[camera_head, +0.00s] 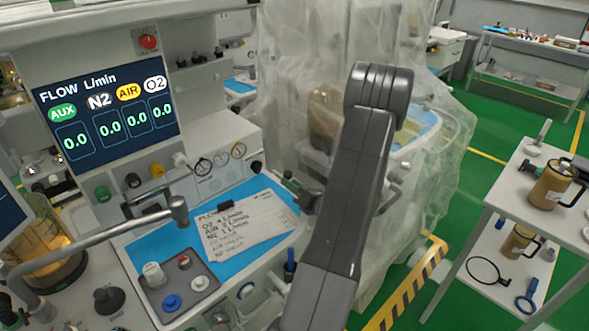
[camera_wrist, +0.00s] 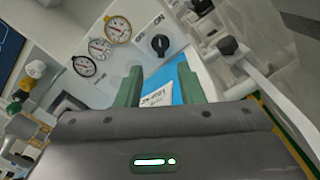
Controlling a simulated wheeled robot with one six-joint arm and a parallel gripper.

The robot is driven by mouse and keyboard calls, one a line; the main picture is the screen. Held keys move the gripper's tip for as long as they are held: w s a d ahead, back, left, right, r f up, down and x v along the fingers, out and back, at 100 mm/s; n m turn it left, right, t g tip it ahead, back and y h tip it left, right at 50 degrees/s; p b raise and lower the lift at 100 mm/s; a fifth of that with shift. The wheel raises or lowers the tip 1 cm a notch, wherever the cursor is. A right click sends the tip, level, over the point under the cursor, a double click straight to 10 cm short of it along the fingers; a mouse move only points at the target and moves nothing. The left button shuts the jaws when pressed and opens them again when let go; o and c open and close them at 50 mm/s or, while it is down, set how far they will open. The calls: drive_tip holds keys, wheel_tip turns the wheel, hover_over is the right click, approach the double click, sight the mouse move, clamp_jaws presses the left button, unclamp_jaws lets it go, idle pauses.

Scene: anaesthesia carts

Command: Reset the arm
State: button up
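My arm (camera_head: 350,190) rises through the middle of the head view, its dark grey links bent at a rounded joint near the top. My gripper (camera_wrist: 160,80) shows in the wrist view with its two green fingers apart and nothing between them. Beyond the fingers are a blue sheet and white paper on the anaesthesia cart, and a black knob (camera_wrist: 160,44).
The cart's flow screen (camera_head: 105,100) reads 0.0 in all fields. A written note (camera_head: 245,222) lies on the blue sheet (camera_head: 150,245). Plastic-draped equipment (camera_head: 300,90) stands behind my arm. A side table (camera_head: 520,190) with brown jugs is at the right, with green floor between.

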sight(263, 164)
drive_tip(key=p+x, duration=0.2)
drive_tip(key=x, duration=1.2)
drive_tip(key=shift+s+p, duration=0.1)
drive_tip(key=shift+p, duration=0.3)
drive_tip(key=shift+s+d+f, duration=0.1)
drive_tip(key=shift+d, duration=0.05)
